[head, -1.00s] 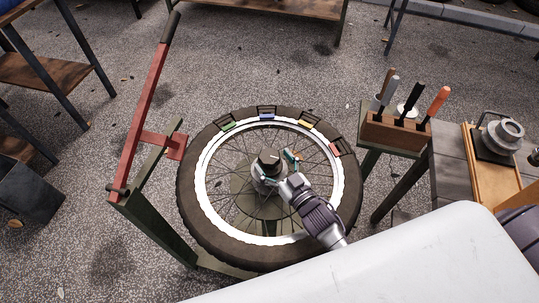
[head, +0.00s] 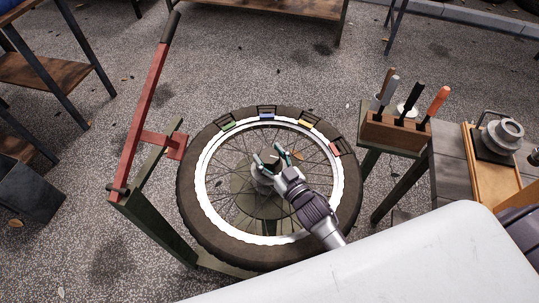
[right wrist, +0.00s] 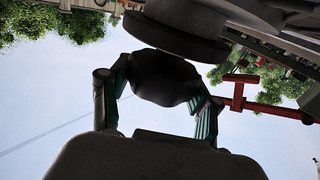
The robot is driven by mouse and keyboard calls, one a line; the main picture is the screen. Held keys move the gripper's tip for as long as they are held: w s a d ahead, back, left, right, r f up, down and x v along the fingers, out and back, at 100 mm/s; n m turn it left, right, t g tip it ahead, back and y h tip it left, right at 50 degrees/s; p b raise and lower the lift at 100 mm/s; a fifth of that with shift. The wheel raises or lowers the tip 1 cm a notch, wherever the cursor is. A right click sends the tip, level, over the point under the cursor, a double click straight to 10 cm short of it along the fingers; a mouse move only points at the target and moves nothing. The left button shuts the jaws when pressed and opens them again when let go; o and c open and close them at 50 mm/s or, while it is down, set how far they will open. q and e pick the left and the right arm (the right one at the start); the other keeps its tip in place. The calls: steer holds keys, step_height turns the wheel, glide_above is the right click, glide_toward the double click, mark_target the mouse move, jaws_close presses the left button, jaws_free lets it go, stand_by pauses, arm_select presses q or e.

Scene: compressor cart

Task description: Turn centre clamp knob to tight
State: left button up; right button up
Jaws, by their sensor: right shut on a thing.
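The dark centre clamp knob (head: 269,157) sits at the hub of the spoked wheel (head: 186,190), which lies flat on a green stand. My right gripper (head: 271,159) reaches in from the lower right and is shut on the knob, with one teal-lined finger on each side. In the right wrist view the faceted dark knob (right wrist: 163,77) stands between the two fingers (right wrist: 161,97), under a wider round dark part. The gripper hides part of the hub. I see no mark that tells how tight the knob is. My left gripper is not in view.
A red lever (head: 144,120) rises left of the wheel. Coloured clips sit along the tyre's far edge. A wooden block (head: 395,133) with several handled tools stands to the right, beside a bench with a metal fitting (head: 502,135). A white surface (head: 400,265) fills the lower right.

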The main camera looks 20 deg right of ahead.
mark_target(274, 164)
steer(key=shift+m+t+h, duration=0.3)
steer(key=shift+m+h, duration=0.5)
steer(key=shift+h, duration=0.5)
steer(key=o, duration=1.2)
steer(key=shift+c, duration=0.2)
steer(key=shift+s, duration=0.2)
steer(key=s, duration=0.4)
steer(key=s+d, duration=0.1)
steer(key=s, duration=0.2)
